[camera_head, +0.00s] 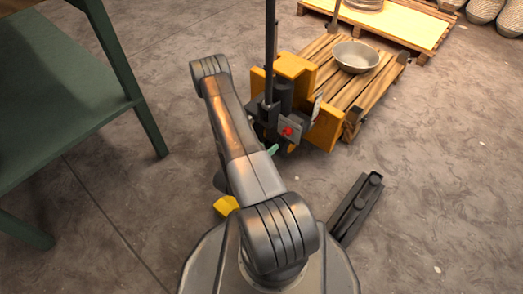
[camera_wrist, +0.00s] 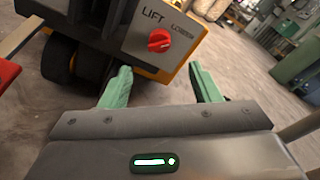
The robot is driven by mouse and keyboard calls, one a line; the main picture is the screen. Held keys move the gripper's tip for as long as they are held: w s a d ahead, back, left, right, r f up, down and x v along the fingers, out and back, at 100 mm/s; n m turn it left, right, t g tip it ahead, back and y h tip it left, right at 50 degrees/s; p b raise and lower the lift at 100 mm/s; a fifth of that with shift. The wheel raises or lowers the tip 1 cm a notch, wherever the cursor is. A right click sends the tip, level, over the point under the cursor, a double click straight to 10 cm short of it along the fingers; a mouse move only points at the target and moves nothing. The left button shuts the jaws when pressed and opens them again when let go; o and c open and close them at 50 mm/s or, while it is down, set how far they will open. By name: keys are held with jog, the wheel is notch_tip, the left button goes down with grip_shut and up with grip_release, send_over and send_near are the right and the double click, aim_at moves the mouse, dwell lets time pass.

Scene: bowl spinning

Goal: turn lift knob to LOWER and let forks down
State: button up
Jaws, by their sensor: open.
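The red lift knob (camera_wrist: 160,40) sits on a grey panel (camera_wrist: 185,42) lettered LIFT, with smaller, blurred lettering at right. I cannot tell which mark the knob points to. The knob also shows in the head view (camera_head: 287,131), on the yellow pallet truck (camera_head: 325,128). The forks are hidden under the wooden pallet (camera_head: 378,88). My gripper (camera_wrist: 160,82) is open and empty, with its two green fingers apart. The knob appears between and beyond the fingertips, not touching them. In the head view only a green finger (camera_head: 272,150) shows beside the truck's front.
A metal bowl (camera_head: 356,57) stands on the pallet. A green table (camera_head: 60,85) is at the left. Another pallet (camera_head: 408,22) lies at the back right. A dark long object (camera_head: 356,208) lies to the right of my base.

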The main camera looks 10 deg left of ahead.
aim_at(284, 134)
jog(key=shift+v, duration=1.3)
jog(key=shift+s, duration=0.1)
jog(key=b+x, duration=0.3)
jog(key=x, duration=0.9)
jog(key=shift+f, duration=0.1)
jog(key=shift+b+x, duration=0.4)
jog(key=shift+x, duration=0.55)
jog(key=shift+a, duration=0.1)
